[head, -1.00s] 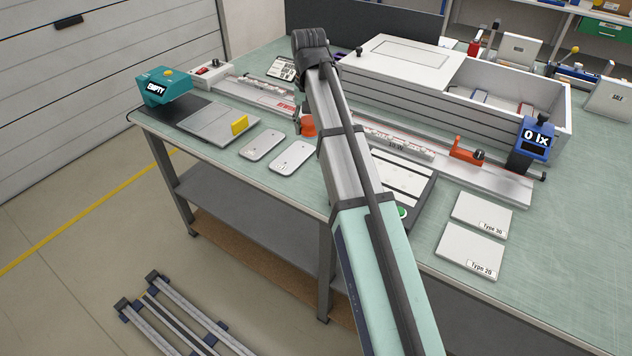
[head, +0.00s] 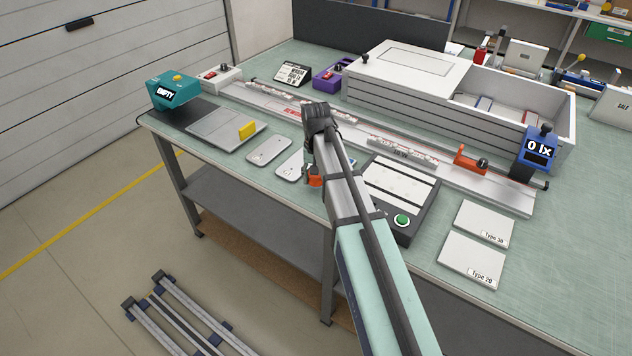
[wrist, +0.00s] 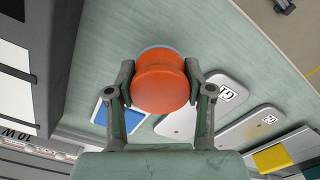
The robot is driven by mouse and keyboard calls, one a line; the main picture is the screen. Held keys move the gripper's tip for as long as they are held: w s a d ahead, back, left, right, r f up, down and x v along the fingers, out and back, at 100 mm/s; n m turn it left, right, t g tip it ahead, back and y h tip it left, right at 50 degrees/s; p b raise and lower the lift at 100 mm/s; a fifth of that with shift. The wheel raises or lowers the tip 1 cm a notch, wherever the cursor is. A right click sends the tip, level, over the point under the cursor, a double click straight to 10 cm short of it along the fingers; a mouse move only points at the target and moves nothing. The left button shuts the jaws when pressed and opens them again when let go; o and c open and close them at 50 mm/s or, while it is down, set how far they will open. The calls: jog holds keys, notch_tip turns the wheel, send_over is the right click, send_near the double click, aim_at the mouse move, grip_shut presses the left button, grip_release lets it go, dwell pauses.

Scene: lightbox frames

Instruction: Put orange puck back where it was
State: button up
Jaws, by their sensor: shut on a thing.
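The orange puck (wrist: 161,85) sits between the two fingers of my gripper (wrist: 159,78) in the wrist view. My gripper is shut on it. A thin blue edge shows just past the puck; I cannot tell what it belongs to. In the head view my arm hides most of the gripper, and the puck (head: 314,179) shows as a small orange patch by the right white plate. A blue-edged card (wrist: 109,108) lies on the table to the left of the puck in the wrist view. I cannot tell the puck's height.
Two white plates (head: 269,150) (head: 290,166) lie near the table's front edge. A black tray with white strips (head: 419,179) and a green button (head: 402,220) stands to the right. The long rail (head: 505,195) with an orange-red carriage (head: 468,157) runs behind.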

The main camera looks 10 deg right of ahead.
jog(key=shift+f, duration=1.3)
jog(key=shift+f, duration=0.15)
jog(key=o, duration=1.3)
notch_tip(320, 180, up, 12)
jog(key=shift+r+b, duration=0.2)
jog(key=shift+b, duration=0.7)
